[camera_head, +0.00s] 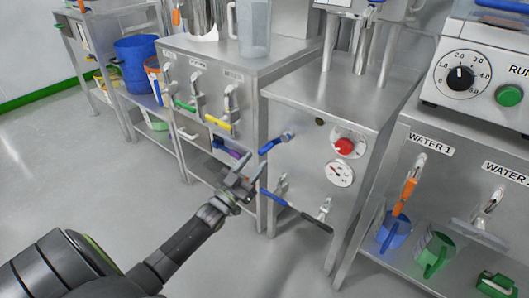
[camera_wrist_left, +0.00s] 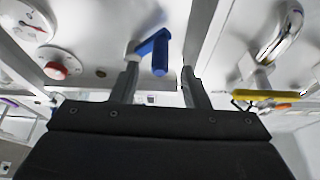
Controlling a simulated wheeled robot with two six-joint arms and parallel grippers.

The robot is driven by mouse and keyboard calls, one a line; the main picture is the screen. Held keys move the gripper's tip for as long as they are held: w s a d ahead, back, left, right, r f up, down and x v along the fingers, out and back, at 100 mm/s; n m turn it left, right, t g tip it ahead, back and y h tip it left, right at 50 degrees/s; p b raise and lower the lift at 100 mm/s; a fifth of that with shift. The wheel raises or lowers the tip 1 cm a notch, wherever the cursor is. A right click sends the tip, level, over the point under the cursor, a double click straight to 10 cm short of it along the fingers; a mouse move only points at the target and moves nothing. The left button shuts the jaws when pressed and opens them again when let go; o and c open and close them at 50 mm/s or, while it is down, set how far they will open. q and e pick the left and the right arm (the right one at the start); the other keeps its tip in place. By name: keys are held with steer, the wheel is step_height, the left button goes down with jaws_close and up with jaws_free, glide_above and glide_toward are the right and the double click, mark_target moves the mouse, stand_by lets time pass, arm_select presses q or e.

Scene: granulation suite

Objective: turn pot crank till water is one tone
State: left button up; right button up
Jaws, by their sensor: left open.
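A blue crank handle (camera_head: 275,143) sticks out from the front of the steel cabinet (camera_head: 305,165), left of a red knob. My left gripper (camera_head: 246,174) is just in front of and below it. In the left wrist view, the blue crank (camera_wrist_left: 153,48) shows beyond the gap between the parted fingers (camera_wrist_left: 158,78). The fingers look clear of it and hold nothing. I cannot see water or its tone, and the inside of the pot is not visible. My right gripper is not in view.
The red knob (camera_head: 344,146) and a gauge (camera_head: 339,173) are right of the crank. Green and yellow tap handles (camera_head: 218,125) are on the left cabinet. WATER 1 tap (camera_head: 404,195) is at right. The floor at left is clear.

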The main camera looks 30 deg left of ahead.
mark_target(265, 149)
arm_select(q)
steer(key=b+x, duration=0.1)
steer(key=x, duration=0.4)
steer(key=shift+w+r, duration=0.15)
steer(key=shift+w, duration=0.2)
steer(key=shift+c, duration=0.4)
jaws_close()
